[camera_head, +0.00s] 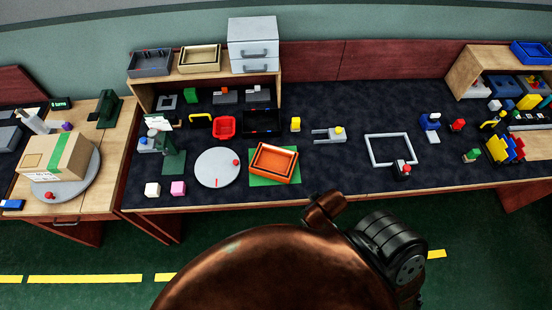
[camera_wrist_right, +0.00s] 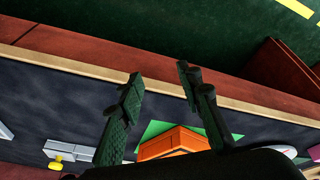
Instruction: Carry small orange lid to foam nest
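An orange open box or tray (camera_head: 273,162) sits slightly turned on a green mat (camera_head: 290,180) on the dark worktop. Its side also shows in the right wrist view (camera_wrist_right: 170,142), beyond the fingers. I cannot tell a separate small orange lid, and I cannot surely make out the foam nest. My right gripper (camera_wrist_right: 160,88) is open, its two dark fingers apart with nothing between them, over the front part of the worktop. In the head view its fingers cannot be made out. My left gripper is not in view.
A round white turntable (camera_head: 217,170) stands left of the orange tray, and a black tray (camera_head: 262,122) behind it. A grey square frame (camera_head: 372,150) lies to the right. A wooden shelf with drawers (camera_head: 253,48) stands behind.

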